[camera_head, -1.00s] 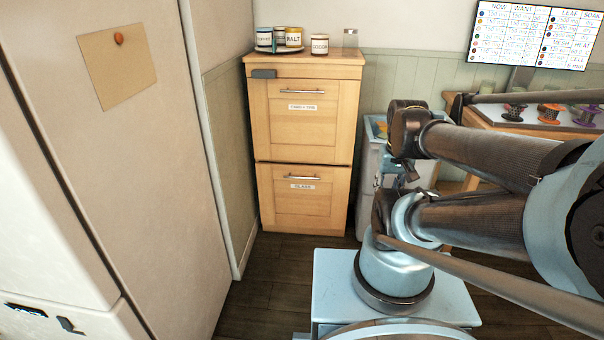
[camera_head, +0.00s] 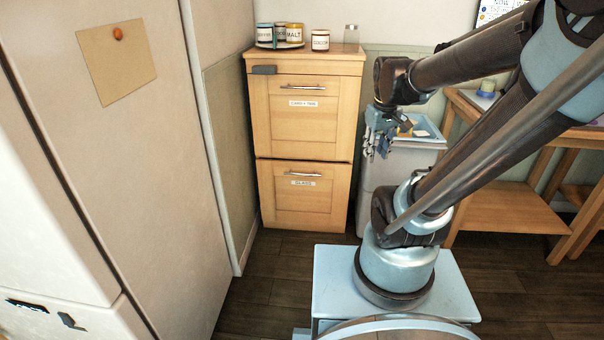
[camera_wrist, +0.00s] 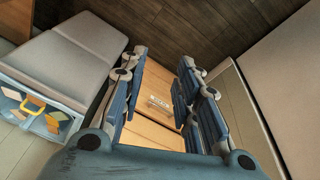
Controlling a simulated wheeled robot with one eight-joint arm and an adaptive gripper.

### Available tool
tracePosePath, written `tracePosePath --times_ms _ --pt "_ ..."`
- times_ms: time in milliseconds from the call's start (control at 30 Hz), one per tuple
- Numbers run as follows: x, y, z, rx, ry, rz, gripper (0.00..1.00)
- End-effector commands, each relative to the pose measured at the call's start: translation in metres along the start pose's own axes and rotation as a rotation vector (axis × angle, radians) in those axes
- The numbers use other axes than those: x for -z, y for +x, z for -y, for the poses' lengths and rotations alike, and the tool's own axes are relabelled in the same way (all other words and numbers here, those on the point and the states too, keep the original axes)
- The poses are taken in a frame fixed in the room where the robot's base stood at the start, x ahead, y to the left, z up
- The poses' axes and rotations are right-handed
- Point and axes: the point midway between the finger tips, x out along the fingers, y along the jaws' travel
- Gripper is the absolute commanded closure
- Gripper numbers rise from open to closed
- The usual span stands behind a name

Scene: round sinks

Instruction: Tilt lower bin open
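The lower bin (camera_head: 290,218) is the bottom wooden front of the tall cabinet, marked GLASS, with a metal bar handle (camera_head: 303,174) along its top. Its front looks flush with the cabinet and shut. My gripper (camera_head: 378,140) is raised to the right of the cabinet, pointing downward, apart from the handle. In the wrist view my gripper (camera_wrist: 160,85) has its fingers spread with nothing held between them. Wooden front and a pale label (camera_wrist: 158,102) show beyond the fingers; I cannot tell which bin this label is on.
The upper bin (camera_head: 303,128) is also shut. Jars (camera_head: 320,40) stand on the cabinet top. A grey container (camera_head: 412,155) stands right of the cabinet; it also shows in the wrist view (camera_wrist: 70,65). A pale tall unit (camera_head: 130,190) is at left. Floor before the cabinet is clear.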

Motion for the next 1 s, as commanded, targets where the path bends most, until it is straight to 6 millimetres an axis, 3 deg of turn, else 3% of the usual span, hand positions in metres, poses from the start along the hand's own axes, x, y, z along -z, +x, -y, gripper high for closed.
tracePosePath --times_ms 200,467,767,1000 --pt "0.062 -0.001 -0.003 0.000 -0.152 0.001 0.70" --pt "0.135 0.013 0.000 0.001 -0.332 0.001 0.70" --pt "0.218 0.045 0.013 -0.001 -0.540 0.002 0.70" --pt "0.280 0.085 0.032 -0.001 -0.706 0.002 0.70"
